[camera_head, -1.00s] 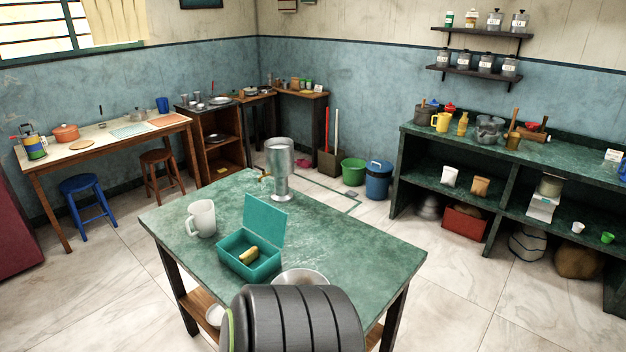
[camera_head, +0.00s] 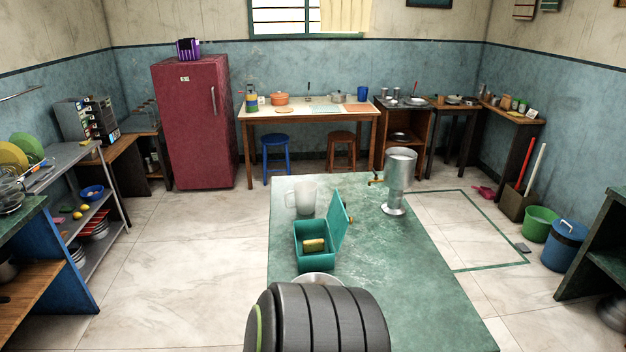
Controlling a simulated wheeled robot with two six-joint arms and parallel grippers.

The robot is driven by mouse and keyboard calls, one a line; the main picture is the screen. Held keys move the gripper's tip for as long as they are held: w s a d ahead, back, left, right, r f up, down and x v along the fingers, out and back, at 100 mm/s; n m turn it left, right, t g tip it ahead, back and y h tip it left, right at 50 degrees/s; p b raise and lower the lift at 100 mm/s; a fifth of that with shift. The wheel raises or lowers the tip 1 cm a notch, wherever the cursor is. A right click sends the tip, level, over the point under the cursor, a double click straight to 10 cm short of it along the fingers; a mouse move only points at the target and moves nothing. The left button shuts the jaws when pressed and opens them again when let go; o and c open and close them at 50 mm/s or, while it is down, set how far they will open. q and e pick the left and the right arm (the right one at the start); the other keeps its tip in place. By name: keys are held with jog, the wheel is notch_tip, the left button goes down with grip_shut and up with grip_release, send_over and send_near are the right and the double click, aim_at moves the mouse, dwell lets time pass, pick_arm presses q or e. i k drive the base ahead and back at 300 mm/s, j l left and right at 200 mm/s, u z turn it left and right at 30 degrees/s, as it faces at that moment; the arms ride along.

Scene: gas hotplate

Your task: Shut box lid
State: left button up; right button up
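The teal box (camera_head: 315,259) stands on the green table (camera_head: 424,286), with its lid (camera_head: 340,224) open and raised on the box's right side. A small yellowish block (camera_head: 314,245) lies inside the box. Neither of my grippers shows in the head view. A dark ribbed part of my own body covers the near part of the table, close in front of the box.
A metal dispenser with a tap (camera_head: 398,180) stands to the right at the table's far end. A pale round dish (camera_head: 319,279) sits at the box's near side, partly hidden. The table's right side is clear.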

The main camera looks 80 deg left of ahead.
aim_at(338, 218)
jog(key=i+u, duration=0.3)
jog(key=u, duration=0.2)
jog(key=i+l+u, duration=0.15)
jog(key=u, duration=0.3)
jog(key=i+l+u, duration=0.25)
jog(key=u, duration=0.25)
jog(key=i+l+u, duration=0.55)
jog(key=u, duration=0.35)
jog(key=i+l+u, duration=0.2)
jog(key=u, duration=0.3)
jog(key=i+l+u, duration=0.1)
jog(key=l+u, duration=0.15)
jog(key=u, duration=0.2)
jog(key=l+u, duration=0.25)
jog(key=u, duration=0.2)
jog(key=i+l, duration=0.05)
